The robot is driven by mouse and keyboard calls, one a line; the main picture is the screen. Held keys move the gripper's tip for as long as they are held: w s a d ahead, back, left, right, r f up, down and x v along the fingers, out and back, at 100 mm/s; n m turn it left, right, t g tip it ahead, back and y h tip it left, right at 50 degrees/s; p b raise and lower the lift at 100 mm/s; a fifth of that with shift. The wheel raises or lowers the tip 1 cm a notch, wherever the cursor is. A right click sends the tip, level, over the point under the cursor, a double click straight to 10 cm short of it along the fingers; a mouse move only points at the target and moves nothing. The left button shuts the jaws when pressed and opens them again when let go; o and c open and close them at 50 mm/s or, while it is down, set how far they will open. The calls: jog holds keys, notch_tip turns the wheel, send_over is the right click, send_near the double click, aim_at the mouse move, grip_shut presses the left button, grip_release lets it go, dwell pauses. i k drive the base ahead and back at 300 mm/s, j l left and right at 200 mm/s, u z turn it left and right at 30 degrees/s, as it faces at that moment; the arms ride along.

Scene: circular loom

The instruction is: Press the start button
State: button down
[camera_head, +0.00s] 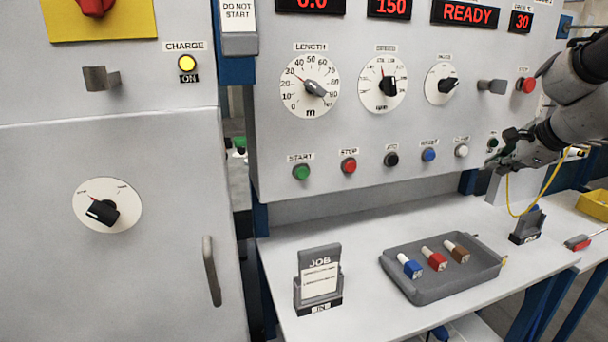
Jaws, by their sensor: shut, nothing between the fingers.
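The green start button (301,173) is on the lower left of the grey control panel (400,135), under a START label. Nothing covers it. The red stop button (349,165) is just to its right. My gripper (494,163) is shut and empty at the panel's right side, in front of the panel's lower right corner. It is well to the right of the start button and apart from it. My gripper partly hides the panel's right end.
A shelf below the panel holds a JOB card holder (319,280) and a grey tray (425,293) with blue, red and brown pieces. LENGTH dial (307,85) and other knobs stick out above the buttons. A READY display (469,14) is lit. A grey cabinet (150,260) stands left.

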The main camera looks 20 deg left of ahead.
aim_at(302, 173)
jog(key=k+j, duration=0.15)
jog(key=j, duration=0.2)
jog(key=k+j, duration=0.2)
jog(key=j, duration=0.15)
jog(key=k+j, duration=0.15)
jog(key=j, duration=0.2)
jog(key=k+j, duration=0.2)
jog(key=j, duration=0.15)
jog(key=k+j, duration=0.15)
jog(key=j, duration=0.25)
